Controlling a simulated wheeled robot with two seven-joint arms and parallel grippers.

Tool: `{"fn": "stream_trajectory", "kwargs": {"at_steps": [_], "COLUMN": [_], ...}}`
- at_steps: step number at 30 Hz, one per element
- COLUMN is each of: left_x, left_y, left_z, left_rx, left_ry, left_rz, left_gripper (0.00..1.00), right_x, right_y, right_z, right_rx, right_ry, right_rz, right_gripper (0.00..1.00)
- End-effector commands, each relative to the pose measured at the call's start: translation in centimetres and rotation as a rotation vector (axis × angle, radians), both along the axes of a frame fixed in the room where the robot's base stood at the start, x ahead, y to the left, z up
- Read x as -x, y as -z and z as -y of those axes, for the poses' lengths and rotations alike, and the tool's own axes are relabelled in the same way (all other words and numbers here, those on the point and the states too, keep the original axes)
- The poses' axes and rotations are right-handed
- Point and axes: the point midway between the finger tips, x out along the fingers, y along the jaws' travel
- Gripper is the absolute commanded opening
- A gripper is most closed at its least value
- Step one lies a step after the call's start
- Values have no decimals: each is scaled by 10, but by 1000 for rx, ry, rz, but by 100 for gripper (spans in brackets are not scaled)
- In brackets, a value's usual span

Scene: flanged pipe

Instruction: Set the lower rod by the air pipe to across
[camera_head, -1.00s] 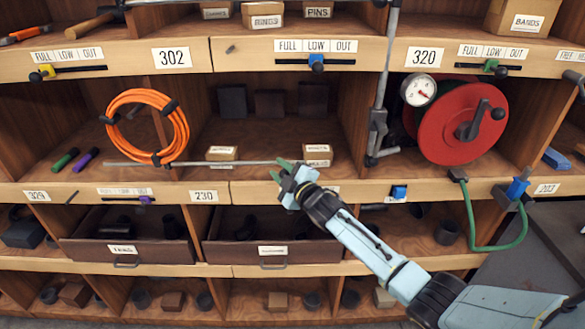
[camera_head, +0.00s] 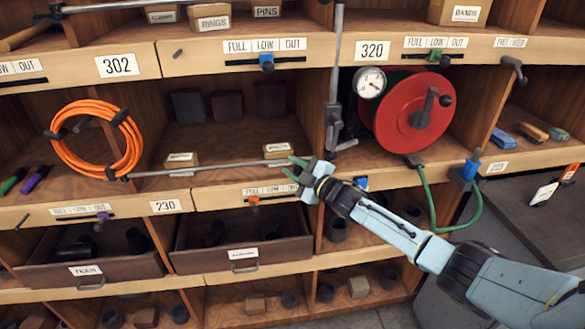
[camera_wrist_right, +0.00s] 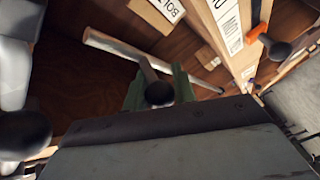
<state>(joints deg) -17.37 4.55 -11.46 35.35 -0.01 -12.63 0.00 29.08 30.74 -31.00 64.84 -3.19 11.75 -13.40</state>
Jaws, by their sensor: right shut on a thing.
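A long thin grey rod (camera_head: 215,168) lies nearly level across the front of the middle shelf, with its left end by the orange coil. My right gripper (camera_head: 298,169) is at the rod's right end. In the right wrist view, the gripper's green fingers (camera_wrist_right: 160,92) are shut on a short stem with a dark round knob (camera_wrist_right: 159,94), beside the rod (camera_wrist_right: 125,50). The fingers partly hide the join between stem and rod. Another grey rod (camera_head: 337,65) stands upright, left of the gauge. Which fitting is the air pipe I cannot tell. My left gripper is out of view.
A red hose reel (camera_head: 390,115) and a gauge (camera_head: 369,83) are to the right. A green hose (camera_head: 428,205) hangs below, by a blue-handled valve (camera_head: 470,170). The orange coil (camera_head: 70,140) is at left. Small boxes (camera_head: 278,150) stand just behind the rod.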

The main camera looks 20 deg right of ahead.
Motion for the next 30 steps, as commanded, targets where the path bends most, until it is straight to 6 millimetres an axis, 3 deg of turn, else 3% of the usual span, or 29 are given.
{"fn": "stream_trajectory", "kwargs": {"at_steps": [2,3,8,20,30], "left_x": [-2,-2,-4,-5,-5], "left_y": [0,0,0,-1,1], "left_z": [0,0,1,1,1], "left_rx": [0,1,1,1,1], "left_ry": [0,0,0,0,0], "left_rz": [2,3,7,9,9], "left_gripper": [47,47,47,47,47], "right_x": [-1,-1,-1,7,62], "right_y": [-1,-1,-1,1,2], "right_z": [1,1,1,2,21], "right_rx": [0,0,1,-1,1], "right_ry": [3,3,2,1,1], "right_rz": [2,2,1,-1,-3], "right_gripper": [0,29,48,48,48]}}
